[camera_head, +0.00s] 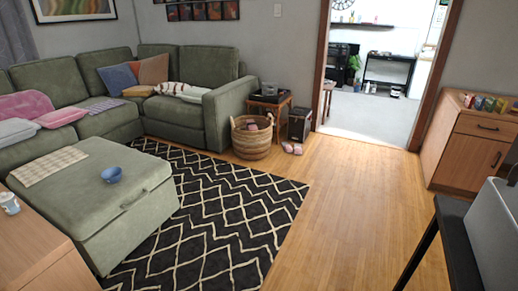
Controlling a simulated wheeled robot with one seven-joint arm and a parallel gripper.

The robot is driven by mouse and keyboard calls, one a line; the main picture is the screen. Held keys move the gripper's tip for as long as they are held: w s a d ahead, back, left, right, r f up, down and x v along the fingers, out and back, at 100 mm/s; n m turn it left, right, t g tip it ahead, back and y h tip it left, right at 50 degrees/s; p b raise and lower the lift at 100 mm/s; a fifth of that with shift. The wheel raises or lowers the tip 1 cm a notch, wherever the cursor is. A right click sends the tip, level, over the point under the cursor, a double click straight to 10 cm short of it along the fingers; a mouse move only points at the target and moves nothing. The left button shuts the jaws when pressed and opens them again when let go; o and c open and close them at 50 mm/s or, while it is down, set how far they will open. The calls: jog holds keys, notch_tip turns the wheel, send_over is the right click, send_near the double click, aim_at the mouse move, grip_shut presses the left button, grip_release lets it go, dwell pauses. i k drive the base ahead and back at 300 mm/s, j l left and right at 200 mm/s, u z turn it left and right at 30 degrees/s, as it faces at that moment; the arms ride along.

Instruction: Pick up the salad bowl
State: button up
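A small blue bowl (112,174), which looks like the salad bowl, sits upright on the green ottoman (134,211) at the left. It is near the middle of the ottoman top, to the right of a beige checked cloth (48,166). Nothing covers the bowl; its inside is too small to make out. My gripper is not in view.
A green sectional sofa (60,88) stands behind the ottoman. A patterned rug (231,211) lies beside it. Open wooden floor (340,200) runs to the doorway. A wicker basket (252,140), a wooden cabinet (462,152) and a black table (455,240) border it.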

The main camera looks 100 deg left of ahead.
aim_at(112, 176)
jog(key=u, duration=3.85)
jog(key=i+l+u, duration=0.25)
jog(key=i+l, duration=0.25)
jog(key=i, duration=0.3)
jog(key=i+l+u, duration=0.2)
jog(key=i+l, duration=0.45)
jog(key=i, duration=0.05)
